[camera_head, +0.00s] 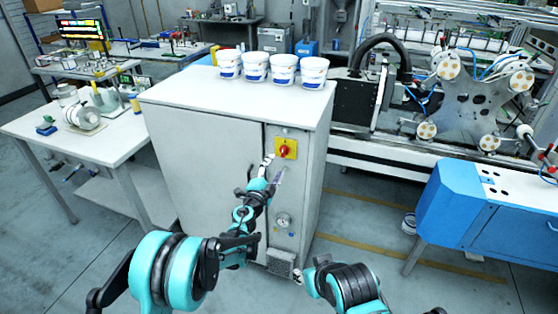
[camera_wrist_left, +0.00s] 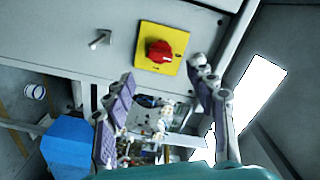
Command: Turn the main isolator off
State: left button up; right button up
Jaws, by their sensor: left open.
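The main isolator is a red rotary knob (camera_head: 285,151) on a yellow plate (camera_head: 293,143), on the upper front panel of a white cabinet (camera_head: 200,155). In the left wrist view the red knob (camera_wrist_left: 160,52) and yellow plate (camera_wrist_left: 176,68) are just beyond the fingertips. My left gripper (camera_head: 266,165) is in front of the panel, slightly left of and below the knob. It also shows in the left wrist view (camera_wrist_left: 163,82), with its two fingers spread and nothing between them. The knob appears clear of the fingers. My right gripper is not visible; only part of that arm shows.
Several white tubs (camera_head: 255,68) stand on the cabinet top. A round gauge (camera_head: 283,220) is lower on the panel. A metal handle (camera_wrist_left: 100,40) sticks out near the plate. A white table (camera_head: 80,140) is at left, a blue machine (camera_head: 465,205) at right.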

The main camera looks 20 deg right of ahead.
pick_arm(q)
jog(key=shift+v, duration=1.4)
